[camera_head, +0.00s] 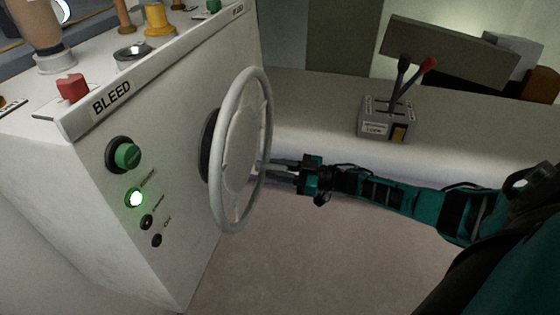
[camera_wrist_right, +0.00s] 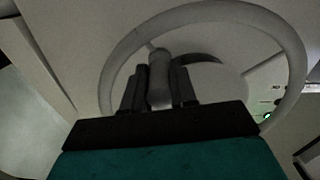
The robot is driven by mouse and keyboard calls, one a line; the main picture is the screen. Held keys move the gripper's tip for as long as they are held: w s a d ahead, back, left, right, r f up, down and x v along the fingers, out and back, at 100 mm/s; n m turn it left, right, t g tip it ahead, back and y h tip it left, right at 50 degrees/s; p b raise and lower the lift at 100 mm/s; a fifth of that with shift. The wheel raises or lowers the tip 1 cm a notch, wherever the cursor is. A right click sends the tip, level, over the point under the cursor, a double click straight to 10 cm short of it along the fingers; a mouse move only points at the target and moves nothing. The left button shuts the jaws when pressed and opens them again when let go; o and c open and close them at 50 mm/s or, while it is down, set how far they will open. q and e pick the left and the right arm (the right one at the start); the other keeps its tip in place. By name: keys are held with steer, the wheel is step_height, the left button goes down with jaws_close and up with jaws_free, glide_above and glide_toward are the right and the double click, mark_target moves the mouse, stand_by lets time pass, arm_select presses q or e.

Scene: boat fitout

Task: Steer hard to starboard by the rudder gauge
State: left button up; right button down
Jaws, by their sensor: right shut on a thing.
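A pale grey steering wheel (camera_head: 264,100) stands upright on the side of the white console in the head view. It also shows in the right wrist view (camera_wrist_right: 290,45), its rim arching above the gripper. My right gripper (camera_head: 268,170) reaches in from the right to the wheel's near side. Its fingers are shut on a rounded grey part of the wheel (camera_wrist_right: 158,75), seen between them in the wrist view; whether this is a knob or a stretch of rim I cannot tell. The rudder gauge cannot be made out. My left gripper is not in view.
The white console (camera_head: 180,190) carries a green knob (camera_head: 127,155), a lit green lamp (camera_head: 135,198), a red knob (camera_head: 72,87) and a BLEED label. A grey lever box (camera_head: 385,128) with black and red-tipped levers stands on the bench (camera_head: 310,110) behind my right arm.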

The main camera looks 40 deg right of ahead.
steer(key=shift+s+a+f, duration=0.2)
stand_by(0.4)
steer(key=c, duration=0.9)
jaws_free()
steer(key=shift+r, duration=0.1)
steer(key=v, duration=1.3)
steer(key=shift+w, duration=0.1)
